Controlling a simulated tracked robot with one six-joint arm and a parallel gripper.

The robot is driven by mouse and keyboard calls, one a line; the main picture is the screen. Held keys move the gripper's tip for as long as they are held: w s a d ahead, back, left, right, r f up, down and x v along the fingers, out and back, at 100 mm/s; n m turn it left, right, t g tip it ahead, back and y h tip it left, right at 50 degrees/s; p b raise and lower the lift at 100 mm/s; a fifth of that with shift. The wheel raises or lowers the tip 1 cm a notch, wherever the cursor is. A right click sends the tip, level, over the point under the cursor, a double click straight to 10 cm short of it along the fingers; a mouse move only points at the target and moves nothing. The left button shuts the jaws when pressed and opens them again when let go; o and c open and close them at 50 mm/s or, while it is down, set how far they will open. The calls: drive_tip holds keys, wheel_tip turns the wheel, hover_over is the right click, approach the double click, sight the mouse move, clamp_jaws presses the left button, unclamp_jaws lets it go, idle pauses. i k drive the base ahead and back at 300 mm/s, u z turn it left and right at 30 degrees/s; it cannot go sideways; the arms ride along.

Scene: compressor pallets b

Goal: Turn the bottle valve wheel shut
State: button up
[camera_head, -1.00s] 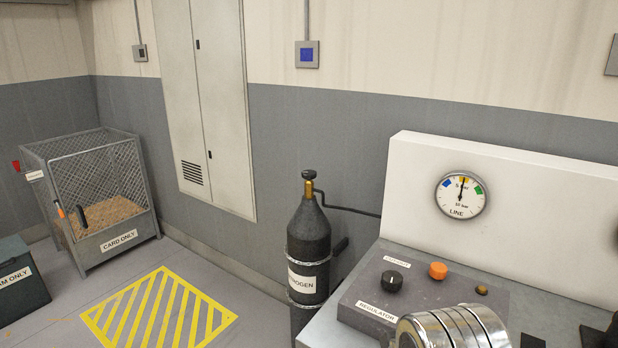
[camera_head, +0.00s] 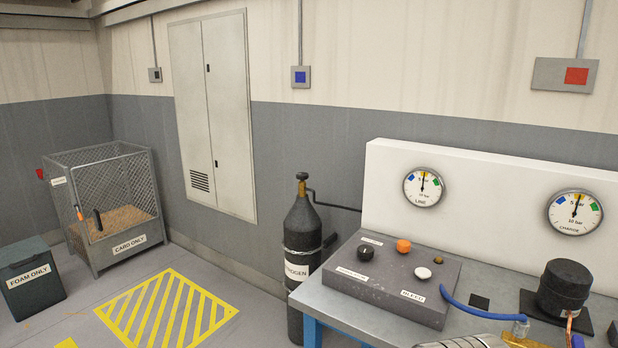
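The dark gas bottle (camera_head: 302,228) stands upright against the grey wall, left of the bench. Its white label (camera_head: 297,272) shows only the end of a word, "ROGEN". A small black valve wheel (camera_head: 302,176) sits on top, over a brass valve neck (camera_head: 301,188). A thin dark pipe runs right from the neck to the bench. How far the wheel is turned cannot be told. A silver ribbed part of my arm shows at the bottom edge. My gripper's fingers are not in view, and nothing of mine touches the wheel.
The blue-framed bench (camera_head: 340,318) holds a regulator box (camera_head: 385,290) with several knobs, a blue hose (camera_head: 470,308) and a black cylinder (camera_head: 564,288). Two gauges (camera_head: 424,188) are on the white panel. Left are a mesh cage (camera_head: 135,200), a foam bin (camera_head: 38,290) and open striped floor (camera_head: 165,310).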

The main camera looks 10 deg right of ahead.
sight(303, 176)
drive_tip(key=u, duration=0.5)
drive_tip(key=i, duration=0.75)
drive_tip(key=u, duration=0.6)
drive_tip(key=i, duration=1.5)
drive_tip(key=z, duration=0.35)
drive_tip(key=i, duration=0.7)
drive_tip(key=z, duration=0.75)
drive_tip(key=i, duration=0.5)
drive_tip(key=z, duration=0.3)
